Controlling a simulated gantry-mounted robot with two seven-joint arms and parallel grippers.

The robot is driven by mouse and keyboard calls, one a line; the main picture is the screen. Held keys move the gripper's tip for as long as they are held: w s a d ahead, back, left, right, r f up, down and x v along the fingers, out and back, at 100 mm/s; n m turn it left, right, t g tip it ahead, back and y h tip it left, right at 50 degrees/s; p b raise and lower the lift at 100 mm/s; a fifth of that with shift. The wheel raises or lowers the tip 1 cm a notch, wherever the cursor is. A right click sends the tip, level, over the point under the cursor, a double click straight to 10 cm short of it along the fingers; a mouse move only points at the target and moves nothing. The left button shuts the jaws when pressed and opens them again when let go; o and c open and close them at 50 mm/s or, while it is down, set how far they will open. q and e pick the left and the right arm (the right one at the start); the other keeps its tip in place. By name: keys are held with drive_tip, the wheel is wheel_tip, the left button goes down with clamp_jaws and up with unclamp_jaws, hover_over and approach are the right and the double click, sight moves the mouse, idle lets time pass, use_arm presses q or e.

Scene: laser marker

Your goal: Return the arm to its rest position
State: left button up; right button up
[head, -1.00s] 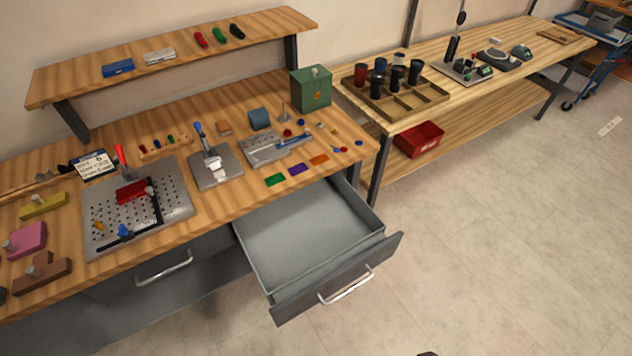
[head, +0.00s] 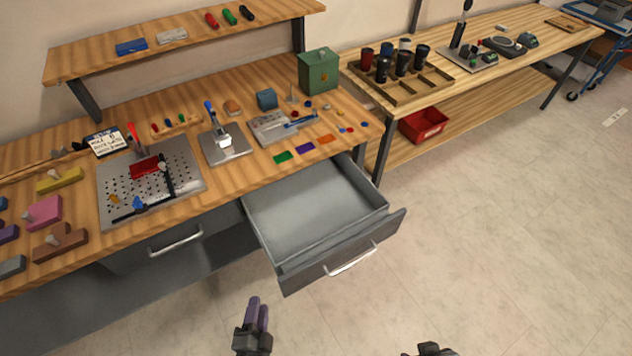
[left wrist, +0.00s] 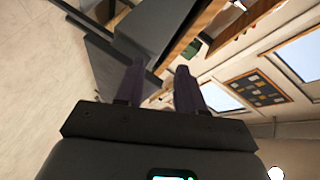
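My left gripper (head: 259,301) is at the bottom of the head view, in front of the workbench and left of the open drawer's front. Its two dark purple fingers point up the picture. In the left wrist view (left wrist: 160,70) the fingers stand apart with nothing held between them. Part of my right gripper (head: 430,349) shows at the bottom edge of the head view; its fingers cannot be made out.
The grey drawer (head: 316,205) stands open from the workbench (head: 215,185). A perforated plate (head: 183,183), a green box (head: 319,73) and small parts lie on the bench. A red bin (head: 424,124) sits on the neighbouring table's lower shelf. The floor (head: 500,260) at right is clear.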

use_arm(q)
drive_tip(key=s+a+r+n+g, duration=0.5)
drive_tip(key=a+r+n+g, duration=0.2)
drive_tip(key=n+g, duration=0.1)
drive_tip(key=s+f+n+g, duration=0.1)
drive_tip(key=s+n+g, duration=0.3)
drive_tip(key=s, duration=0.2)
wheel_tip(320, 180, up, 33)
drive_tip(key=p, duration=3.3)
wheel_tip(320, 180, down, 55)
drive_tip(key=b, duration=5.5)
drive_tip(key=shift+s+a+f, duration=0.15)
drive_tip(key=shift+a+f, duration=0.05)
